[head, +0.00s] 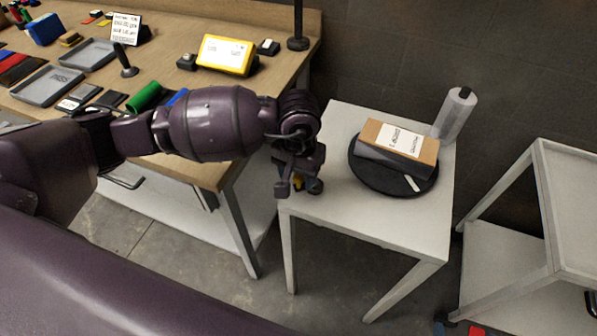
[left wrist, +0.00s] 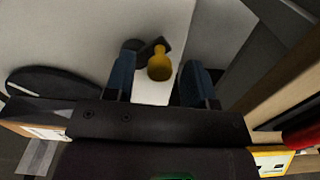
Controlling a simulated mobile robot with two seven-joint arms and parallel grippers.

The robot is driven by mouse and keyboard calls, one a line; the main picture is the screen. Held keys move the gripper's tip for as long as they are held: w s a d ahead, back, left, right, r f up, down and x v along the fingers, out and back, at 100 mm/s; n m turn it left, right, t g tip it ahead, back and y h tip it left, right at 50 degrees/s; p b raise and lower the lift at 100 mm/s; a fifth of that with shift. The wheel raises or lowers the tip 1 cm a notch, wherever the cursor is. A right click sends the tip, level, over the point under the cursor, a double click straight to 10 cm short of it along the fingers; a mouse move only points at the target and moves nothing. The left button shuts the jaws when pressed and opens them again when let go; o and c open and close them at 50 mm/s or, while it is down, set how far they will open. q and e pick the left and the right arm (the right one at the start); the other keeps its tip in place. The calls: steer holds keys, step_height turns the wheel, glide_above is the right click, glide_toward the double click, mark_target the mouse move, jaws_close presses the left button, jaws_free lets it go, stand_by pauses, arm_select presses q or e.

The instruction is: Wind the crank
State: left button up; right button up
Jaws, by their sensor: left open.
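The crank shows in the left wrist view as a yellow knob (left wrist: 160,67) with a short dark arm (left wrist: 156,46) beyond it, over the white table. In the head view only a bit of yellow (head: 297,182) shows at the table's near left corner; my gripper hides most of it. My left gripper (head: 299,187) is at that corner, pointing down. Its two blue-padded fingers (left wrist: 158,80) are open, one on each side of the knob in the picture, with gaps on both sides. I cannot tell how deep the knob sits between them. My right gripper is not in view.
The white table (head: 331,205) carries a black round turntable (head: 370,180) with a cardboard box (head: 420,152) on it and a grey roll (head: 455,112) behind. A wooden workbench (head: 205,170) with trays stands left. A white cart (head: 570,190) is at right.

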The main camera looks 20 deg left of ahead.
arm_select(q)
steer(key=c, duration=0.9)
